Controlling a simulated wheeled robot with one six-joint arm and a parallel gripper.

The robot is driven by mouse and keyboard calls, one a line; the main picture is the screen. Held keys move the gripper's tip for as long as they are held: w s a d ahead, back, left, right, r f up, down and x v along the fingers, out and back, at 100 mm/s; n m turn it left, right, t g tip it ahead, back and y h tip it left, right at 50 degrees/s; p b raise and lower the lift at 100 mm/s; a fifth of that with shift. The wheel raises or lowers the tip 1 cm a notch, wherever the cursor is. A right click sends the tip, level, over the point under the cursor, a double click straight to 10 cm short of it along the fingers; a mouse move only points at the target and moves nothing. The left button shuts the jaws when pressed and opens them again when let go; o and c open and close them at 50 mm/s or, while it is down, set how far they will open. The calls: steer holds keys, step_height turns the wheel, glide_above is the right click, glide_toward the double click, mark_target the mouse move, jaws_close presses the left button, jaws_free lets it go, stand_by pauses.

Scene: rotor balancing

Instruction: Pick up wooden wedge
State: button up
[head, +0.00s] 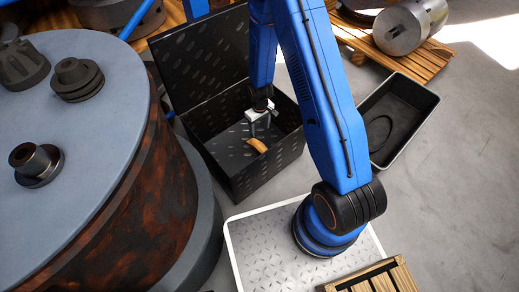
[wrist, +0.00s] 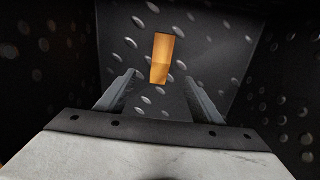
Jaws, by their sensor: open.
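The wooden wedge (head: 257,145) is a small orange-brown piece lying on the floor of the black metal box (head: 207,101). In the wrist view the wedge (wrist: 162,58) stands out against the dark tread-plate floor, beyond the fingertips and roughly in line with the gap between them. My gripper (head: 258,128) reaches down into the box just above the wedge. In the wrist view its two fingers (wrist: 160,90) are spread apart with nothing between them. I cannot tell the exact height of the fingertips over the wedge.
The box walls stand close around my gripper, and its lid is raised at the back. A large rusty drum (head: 130,215) stands at left. A black tray (head: 400,118) lies at right. A wooden pallet (head: 452,58) with a metal cylinder (head: 405,27) is at the upper right.

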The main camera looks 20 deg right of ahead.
mark_target(260, 146)
step_height(260, 146, down, 11)
steer(key=shift+r, duration=0.15)
steer(key=shift+s+a+f, duration=0.1)
steer(key=shift+f, duration=1.2)
steer(key=shift+s+f, duration=0.1)
steer(key=shift+f, duration=1.15)
steer(key=c, duration=1.2)
